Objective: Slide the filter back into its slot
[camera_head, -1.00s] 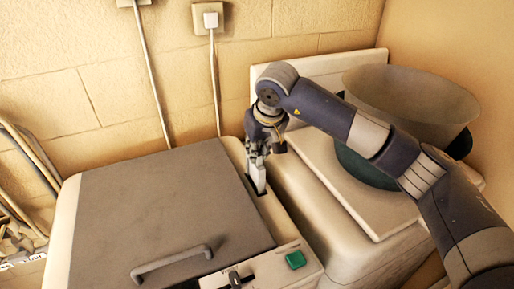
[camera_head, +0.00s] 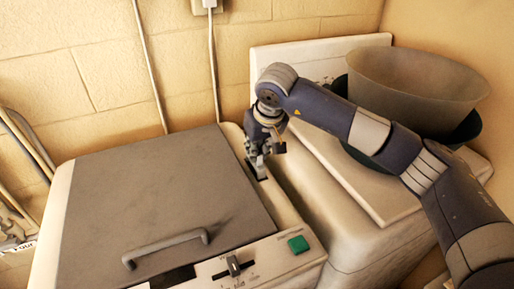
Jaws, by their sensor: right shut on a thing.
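The filter (camera_head: 261,174) is a small pale piece, and only a short part of it shows below my right gripper (camera_head: 257,158). My right gripper points down and is shut on the filter's top. The filter stands in or right at the dark slot (camera_head: 265,183) on the top right strip of the cream machine (camera_head: 230,142). How deep it sits is hard to tell, as the fingers partly hide it. My left gripper is not in view.
The machine has a grey lid with a handle (camera_head: 166,248), a green button (camera_head: 298,244) and a lever switch (camera_head: 233,266). A second white machine (camera_head: 330,225) stands to the right, with a translucent tub (camera_head: 415,85) on top, behind my right arm. Cables hang on the wall.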

